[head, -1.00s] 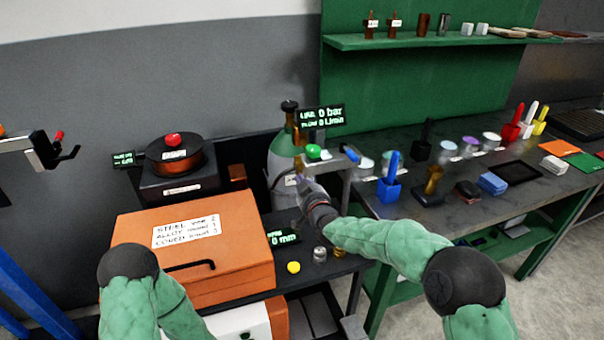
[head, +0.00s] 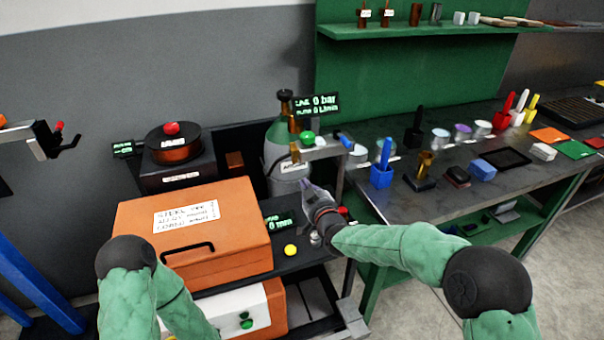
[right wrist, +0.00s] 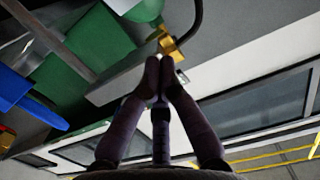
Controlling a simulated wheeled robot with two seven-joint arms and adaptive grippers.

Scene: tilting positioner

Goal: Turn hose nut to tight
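The brass-coloured hose nut (right wrist: 168,43) shows in the right wrist view at the end of a dark curved hose (right wrist: 190,22). In the head view a small brass fitting (head: 295,152) shows at the gas cylinder (head: 278,150). My right gripper (head: 304,184) is below that fitting, in front of the cylinder. In the right wrist view its two fingers (right wrist: 159,64) are together at the tips, with nothing visible between them. The nut appears just beyond the tips; I cannot tell whether they touch. My left gripper is out of view.
A display (head: 316,105) reads 0 bar above the cylinder. An orange box (head: 235,245) stands left of my right gripper. A yellow button (head: 290,250) is on the dark cart top. The green workbench (head: 400,212) at right holds several tools and cans.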

